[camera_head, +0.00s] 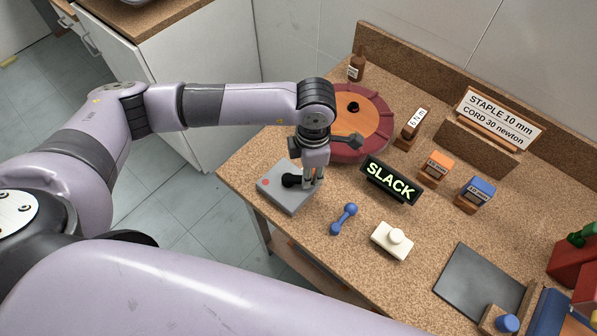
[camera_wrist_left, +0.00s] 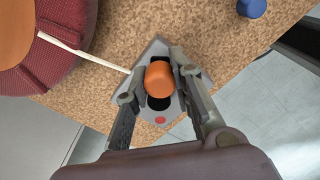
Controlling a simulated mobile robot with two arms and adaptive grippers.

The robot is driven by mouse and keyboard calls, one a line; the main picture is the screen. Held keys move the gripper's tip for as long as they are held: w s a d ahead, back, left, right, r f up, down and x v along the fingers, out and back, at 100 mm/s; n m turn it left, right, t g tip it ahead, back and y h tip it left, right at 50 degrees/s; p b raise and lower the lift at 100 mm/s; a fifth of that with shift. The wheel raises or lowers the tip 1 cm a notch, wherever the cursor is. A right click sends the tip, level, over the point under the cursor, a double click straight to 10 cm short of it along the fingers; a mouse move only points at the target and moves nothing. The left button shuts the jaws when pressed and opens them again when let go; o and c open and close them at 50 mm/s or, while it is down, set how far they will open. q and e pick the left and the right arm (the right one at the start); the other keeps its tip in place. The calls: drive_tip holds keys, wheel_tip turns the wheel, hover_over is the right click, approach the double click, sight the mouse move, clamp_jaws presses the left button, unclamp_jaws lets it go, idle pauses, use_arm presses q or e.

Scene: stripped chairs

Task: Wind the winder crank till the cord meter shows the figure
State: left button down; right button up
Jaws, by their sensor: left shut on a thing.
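The winder (camera_head: 287,200) is a grey box with a red dot, near the table's front-left edge; it also shows in the left wrist view (camera_wrist_left: 160,120). My left gripper (camera_head: 315,182) points down over it, shut on the crank's orange knob (camera_wrist_left: 159,75), which sits between the two fingers. A black part of the crank (camera_head: 291,181) shows beside the fingers; the rest is hidden. A pale cord (camera_wrist_left: 85,53) runs from the red seat to the winder. The cord meter (camera_head: 390,181) reads SLACK. The sign (camera_head: 497,118) reads STAPLE 10 mm, CORD 30 newton. My right gripper is out of view.
The round red seat (camera_head: 376,115) lies behind the gripper. A brown bottle (camera_head: 357,66), a 6 Nm block (camera_head: 412,128), orange (camera_head: 437,166) and blue (camera_head: 477,192) boxes, a blue double-ended tool (camera_head: 343,219), a cream block (camera_head: 392,241) and a dark pad (camera_head: 480,283) stand around.

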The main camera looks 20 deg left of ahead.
use_arm(q)
drive_tip(key=shift+s+d+f+m+b, duration=0.15)
drive_tip(key=shift+s+m+b, duration=0.25)
drive_tip(key=shift+m, duration=0.3)
drive_tip(key=shift+s+f+m+b, duration=0.1)
drive_tip(key=shift+s+m+b, duration=0.2)
drive_tip(key=shift+m+b, duration=0.65)
drive_tip(key=shift+s+m+b, duration=0.55)
drive_tip(key=shift+m+b, duration=0.4)
drive_tip(key=shift+m, duration=0.2)
drive_tip(key=shift+s+m, duration=0.2)
drive_tip(key=shift+m, duration=0.2)
drive_tip(key=shift+r, duration=0.25)
drive_tip(key=shift+b, duration=0.3)
